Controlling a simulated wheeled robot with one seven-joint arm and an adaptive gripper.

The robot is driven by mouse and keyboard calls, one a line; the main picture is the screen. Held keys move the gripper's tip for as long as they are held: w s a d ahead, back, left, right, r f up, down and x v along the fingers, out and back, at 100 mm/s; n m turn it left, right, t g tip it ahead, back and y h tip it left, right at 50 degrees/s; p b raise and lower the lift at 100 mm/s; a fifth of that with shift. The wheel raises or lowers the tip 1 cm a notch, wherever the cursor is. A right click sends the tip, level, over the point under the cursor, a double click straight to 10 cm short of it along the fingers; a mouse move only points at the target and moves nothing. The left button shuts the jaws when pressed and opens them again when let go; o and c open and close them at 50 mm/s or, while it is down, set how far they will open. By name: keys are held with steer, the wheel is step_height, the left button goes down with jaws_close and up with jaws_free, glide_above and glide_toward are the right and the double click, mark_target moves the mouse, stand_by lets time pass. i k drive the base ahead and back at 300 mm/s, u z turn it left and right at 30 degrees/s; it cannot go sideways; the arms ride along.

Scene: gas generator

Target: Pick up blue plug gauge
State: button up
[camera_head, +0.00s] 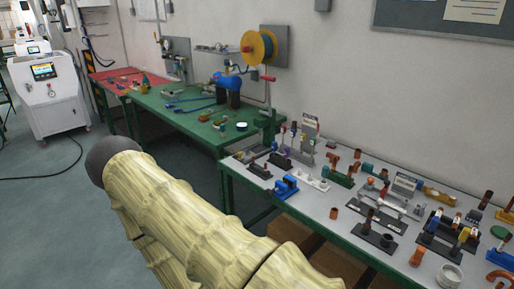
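I cannot pick out the blue plug gauge for certain. A blue piece (286,187) sits near the front left edge of the grey-topped bench (316,206). A small blue-topped upright piece (293,127) stands further back on the same bench, among other upright pieces. Another small blue part shows within a dark holder (437,232) on the right. They are too small to tell which is a plug gauge. My gripper does not show in this view.
The bench is crowded with small fixtures and gauges, with a white cup (449,276) at the front right. A green bench (190,117) with blue tools and a yellow reel (258,47) stands behind left. Brown boxes (290,231) lie below. The floor on the left is mostly clear.

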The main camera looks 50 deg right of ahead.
mark_target(274, 143)
steer(key=z, duration=0.05)
steer(key=i, duration=1.2)
steer(key=z, duration=1.25)
steer(key=i, duration=0.7)
steer(key=z, duration=0.85)
